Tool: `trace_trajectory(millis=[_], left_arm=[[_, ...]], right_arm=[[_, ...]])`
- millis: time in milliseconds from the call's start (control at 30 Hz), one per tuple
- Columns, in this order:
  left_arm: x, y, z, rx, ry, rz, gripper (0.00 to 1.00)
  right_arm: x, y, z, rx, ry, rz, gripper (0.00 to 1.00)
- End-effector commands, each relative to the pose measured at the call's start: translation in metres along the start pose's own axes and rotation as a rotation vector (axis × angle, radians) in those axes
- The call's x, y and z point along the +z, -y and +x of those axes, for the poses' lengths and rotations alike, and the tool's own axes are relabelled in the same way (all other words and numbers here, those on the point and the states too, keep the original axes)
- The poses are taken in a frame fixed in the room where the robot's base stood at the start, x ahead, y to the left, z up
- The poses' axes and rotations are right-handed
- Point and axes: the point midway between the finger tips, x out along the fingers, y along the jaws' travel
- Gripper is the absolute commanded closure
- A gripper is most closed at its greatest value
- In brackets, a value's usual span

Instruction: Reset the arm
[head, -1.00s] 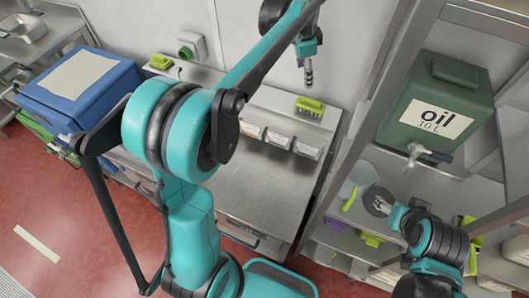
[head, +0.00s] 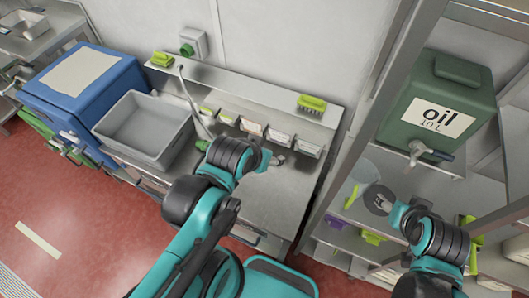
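My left arm comes up from the bottom middle of the head view. Its gripper (head: 277,160) points right, low over the steel counter, just in front of the row of small bins. It is small and partly hidden by my wrist, and I cannot tell whether its fingers are open or shut. My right gripper (head: 381,203) is at the right, by the shelf unit below the green oil container (head: 437,108). A dark round disc shows at its fingers; I cannot tell whether they hold it.
A grey tub (head: 147,122) stands on the counter's left, beside a blue box (head: 82,80). A steel shelf post (head: 372,95) stands between the counter and the oil container.

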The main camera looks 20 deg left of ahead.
Motion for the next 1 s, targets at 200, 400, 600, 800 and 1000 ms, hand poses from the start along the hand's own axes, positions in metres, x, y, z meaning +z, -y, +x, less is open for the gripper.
trace_trajectory(millis=[200, 400, 600, 800, 1000], left_arm=[[0.000, 0.000, 0.000, 0.000, 0.000, -0.001, 0.37], [0.007, 0.000, 0.009, 0.000, 0.000, 0.000, 0.37], [0.032, 0.000, 0.045, 0.000, 0.001, 0.001, 0.37], [0.069, 0.000, 0.096, 0.000, 0.001, 0.001, 0.37], [0.104, 0.000, 0.145, 0.000, 0.001, 0.001, 0.37]], right_arm=[[0.000, 0.000, 0.000, 0.000, 0.000, 0.000, 0.39], [0.007, 0.000, 0.009, 0.000, 0.000, 0.000, 0.39], [0.032, 0.000, 0.045, 0.000, 0.000, 0.000, 0.39], [0.069, 0.000, 0.096, 0.000, 0.000, 0.000, 0.39], [0.104, 0.000, 0.145, 0.000, 0.000, 0.000, 0.39]])
